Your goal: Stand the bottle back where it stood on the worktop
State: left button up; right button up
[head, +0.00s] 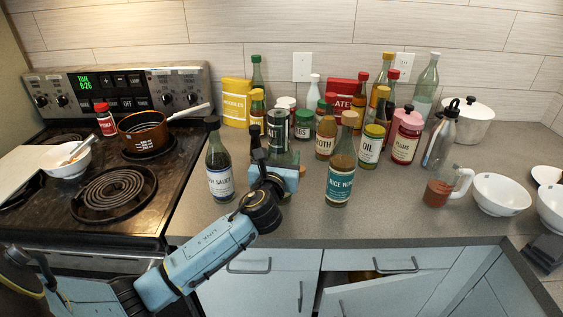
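My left gripper (268,160) is at the worktop's front middle, its dark fingers pointing away from me. A dark green bottle or jar (279,128) with a pale label stands up directly behind it. The gripper hides its lower part, so I cannot tell whether the fingers hold it. A dark soy sauce bottle (219,170) stands upright just left of the gripper. A rice wine bottle (341,170) with a teal label stands upright to the right. The grey worktop (400,222) carries them.
Several jars and bottles crowd behind, including the oil jar (371,147) and a pink-lidded jar (406,135). A glass jug (440,190) and white bowl (500,194) stand right. The coil stove (115,192) holds a copper pan (143,130).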

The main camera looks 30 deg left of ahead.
pick_arm(q)
jog(key=shift+f, duration=0.1)
dwell(0.3)
jog(key=o, duration=1.6)
jog(key=shift+f, duration=0.15)
jog(key=shift+s+d, duration=0.1)
jog(key=shift+s, duration=0.1)
jog(key=v, duration=1.1)
jog(key=shift+s+d+p, duration=0.1)
jog(key=shift+s+p, duration=0.25)
